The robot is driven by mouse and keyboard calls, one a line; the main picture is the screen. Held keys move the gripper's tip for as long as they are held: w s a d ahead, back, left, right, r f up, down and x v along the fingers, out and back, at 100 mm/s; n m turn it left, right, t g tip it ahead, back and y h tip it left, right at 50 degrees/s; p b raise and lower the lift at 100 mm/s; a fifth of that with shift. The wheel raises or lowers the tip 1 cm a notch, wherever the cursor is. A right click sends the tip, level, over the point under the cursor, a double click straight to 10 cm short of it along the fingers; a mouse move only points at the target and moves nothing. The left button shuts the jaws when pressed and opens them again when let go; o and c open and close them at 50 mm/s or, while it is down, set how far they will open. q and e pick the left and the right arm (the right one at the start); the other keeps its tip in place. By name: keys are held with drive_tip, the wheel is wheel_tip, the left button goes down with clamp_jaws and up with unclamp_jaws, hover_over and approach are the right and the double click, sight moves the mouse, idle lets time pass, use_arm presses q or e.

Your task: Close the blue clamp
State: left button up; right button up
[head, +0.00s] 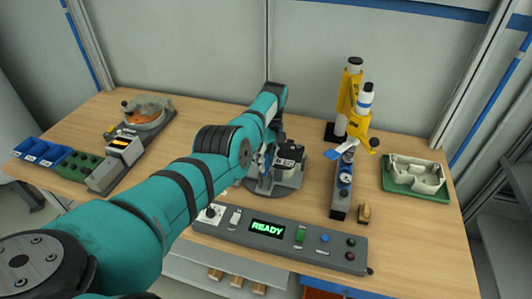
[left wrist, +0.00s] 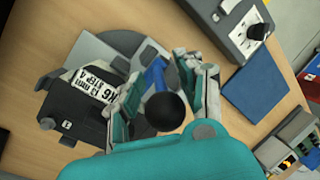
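The blue clamp (left wrist: 155,76) shows in the left wrist view as a blue bar with a black ball knob at its near end. It belongs to the fixture on a round grey base (head: 289,189), beside a black block with a white label (head: 289,151). My left gripper (left wrist: 168,84) has one finger on each side of the blue bar and knob. Its fingers look spread; whether either touches the clamp is unclear. In the head view my left gripper (head: 261,160) reaches down at the fixture and hides most of the clamp. My right gripper is not in view.
A control box (head: 283,240) reading READY stands in front of the fixture. A gauge stand (head: 341,190), a yellow tool (head: 352,110) and a green tray (head: 413,188) stand to the right. Blue bins (head: 40,152) and a round feeder (head: 146,112) are at the left.

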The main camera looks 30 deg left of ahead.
use_arm(q)
drive_tip(key=v, duration=0.2)
drive_tip(key=s+v, duration=0.1)
drive_tip(key=v, duration=0.4)
drive_tip(key=shift+s+d+r, duration=0.2)
drive_tip(key=shift+d+r, duration=0.05)
drive_tip(key=shift+r, duration=0.3)
drive_tip(key=shift+s+a+r, duration=0.1)
drive_tip(key=shift+s+r, duration=0.05)
drive_tip(key=shift+r, duration=0.3)
drive_tip(key=shift+s+a+r, duration=0.1)
drive_tip(key=shift+s+r, duration=0.05)
drive_tip(key=shift+r, duration=0.25)
drive_tip(key=shift+d, duration=0.1)
drive_tip(key=shift+f, duration=0.1)
